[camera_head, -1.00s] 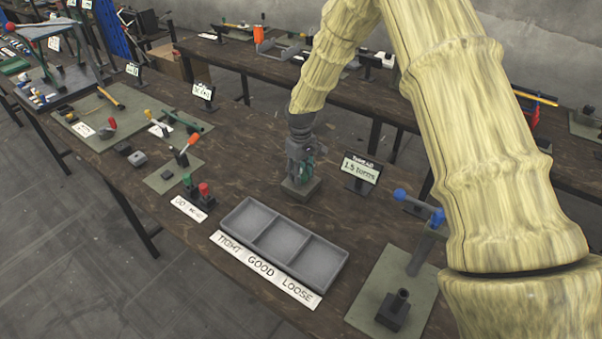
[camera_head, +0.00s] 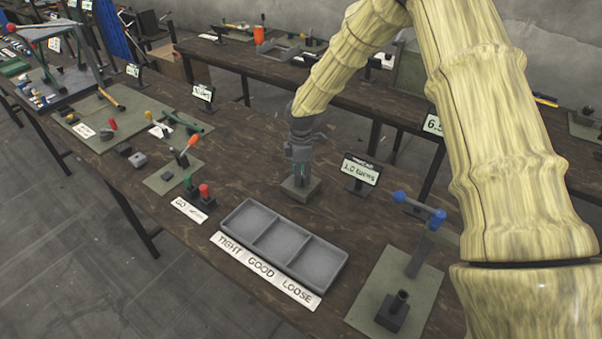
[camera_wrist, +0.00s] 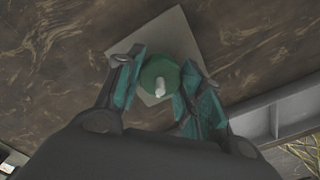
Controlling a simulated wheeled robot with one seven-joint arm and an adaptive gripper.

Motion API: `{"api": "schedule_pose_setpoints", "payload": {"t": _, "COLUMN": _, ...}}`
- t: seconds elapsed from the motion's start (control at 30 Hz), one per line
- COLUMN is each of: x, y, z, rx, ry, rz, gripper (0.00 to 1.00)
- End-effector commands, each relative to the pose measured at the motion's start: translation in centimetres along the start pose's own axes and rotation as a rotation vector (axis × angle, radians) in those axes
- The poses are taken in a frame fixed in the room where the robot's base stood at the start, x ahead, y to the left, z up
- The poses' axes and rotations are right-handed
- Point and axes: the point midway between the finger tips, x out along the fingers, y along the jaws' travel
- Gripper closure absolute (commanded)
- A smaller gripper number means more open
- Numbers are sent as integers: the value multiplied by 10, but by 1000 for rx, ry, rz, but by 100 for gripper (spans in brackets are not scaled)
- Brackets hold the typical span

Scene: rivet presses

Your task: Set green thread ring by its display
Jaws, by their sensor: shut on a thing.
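The green thread ring (camera_wrist: 155,74) sits around a pale peg between my fingertips in the wrist view. My gripper (camera_wrist: 162,80) points down and is shut on the ring; in the head view my gripper (camera_head: 300,172) stands over the small grey base block (camera_head: 301,189), largely hiding the ring. The block shows as a pale square (camera_wrist: 184,30) under the ring in the wrist view. The thread display (camera_head: 361,170) stands just right of the block and reads 1.0 turns.
A grey three-compartment tray (camera_head: 270,244), labelled TIGHT, GOOD, LOOSE, lies empty in front of the block. A blue-handled lever press (camera_head: 420,240) on a green mat is at the right.

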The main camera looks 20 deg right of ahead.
Motion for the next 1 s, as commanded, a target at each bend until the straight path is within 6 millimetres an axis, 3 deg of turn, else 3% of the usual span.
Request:
{"api": "schedule_pose_setpoints", "payload": {"t": 0.03, "x": -7, "y": 6, "z": -2, "rx": -41, "ry": 5, "rz": 14, "gripper": 86}}
{"api": "schedule_pose_setpoints", "payload": {"t": 0.5, "x": -7, "y": 5, "z": -2, "rx": -449, "ry": 2, "rz": 14, "gripper": 86}}
{"api": "schedule_pose_setpoints", "payload": {"t": 1.0, "x": -5, "y": 3, "z": -2, "rx": -644, "ry": 1, "rz": 11, "gripper": 86}}
